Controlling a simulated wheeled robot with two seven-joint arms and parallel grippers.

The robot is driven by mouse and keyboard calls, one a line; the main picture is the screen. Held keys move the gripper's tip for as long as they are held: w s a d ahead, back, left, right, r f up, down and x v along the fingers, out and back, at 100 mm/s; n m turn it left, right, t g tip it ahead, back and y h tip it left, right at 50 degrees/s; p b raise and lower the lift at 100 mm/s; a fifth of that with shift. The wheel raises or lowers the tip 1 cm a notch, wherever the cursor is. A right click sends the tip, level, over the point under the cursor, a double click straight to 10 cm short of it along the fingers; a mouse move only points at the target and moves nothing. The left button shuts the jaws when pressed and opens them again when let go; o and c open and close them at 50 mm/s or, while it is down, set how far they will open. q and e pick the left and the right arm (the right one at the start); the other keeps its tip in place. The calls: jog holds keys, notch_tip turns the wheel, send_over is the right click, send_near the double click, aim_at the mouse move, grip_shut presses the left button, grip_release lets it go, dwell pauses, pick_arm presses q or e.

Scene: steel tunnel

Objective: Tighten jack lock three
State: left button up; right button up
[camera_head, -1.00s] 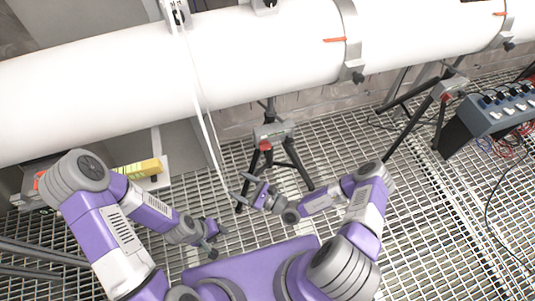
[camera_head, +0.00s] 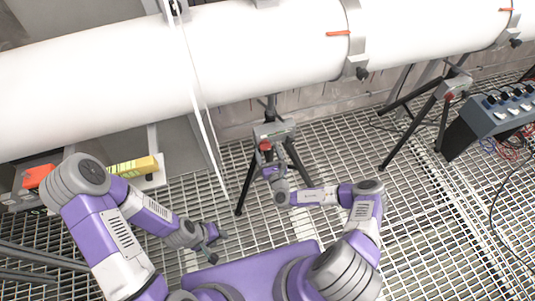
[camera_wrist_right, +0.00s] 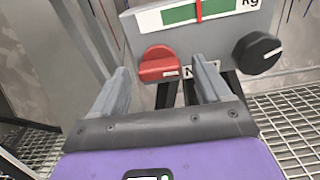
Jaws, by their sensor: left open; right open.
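A jack on black tripod legs stands under the white pipe; its grey head (camera_head: 274,130) carries a red lock knob (camera_head: 265,146). In the right wrist view the red knob (camera_wrist_right: 159,64) sits on the grey panel, below a green gauge strip with a red marker and left of a black knob (camera_wrist_right: 257,52). My right gripper (camera_head: 268,164) is open just in front of the red knob. In the wrist view its fingers (camera_wrist_right: 163,86) stand apart with the knob ahead between them, seemingly not gripped. My left gripper (camera_head: 219,244) is open and empty low over the grating. Which jack is number three cannot be read.
A second tripod jack (camera_head: 450,88) stands to the right. A blue-grey control box (camera_head: 500,112) with cables is at the far right. The white pipe (camera_head: 270,55) crosses above. A yellow item (camera_head: 134,167) lies at left. Grating is clear between.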

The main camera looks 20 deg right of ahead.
jog(key=shift+w, duration=0.1)
jog(key=c, duration=1)
jog(key=shift+c, duration=0.2)
jog(key=m+p, duration=0.2)
jog(key=m, duration=0.1)
jog(key=shift+r, duration=0.1)
jog(key=m+p, duration=0.2)
jog(key=m, duration=1.2)
jog(key=shift+a, duration=0.1)
jog(key=shift+m, duration=0.3)
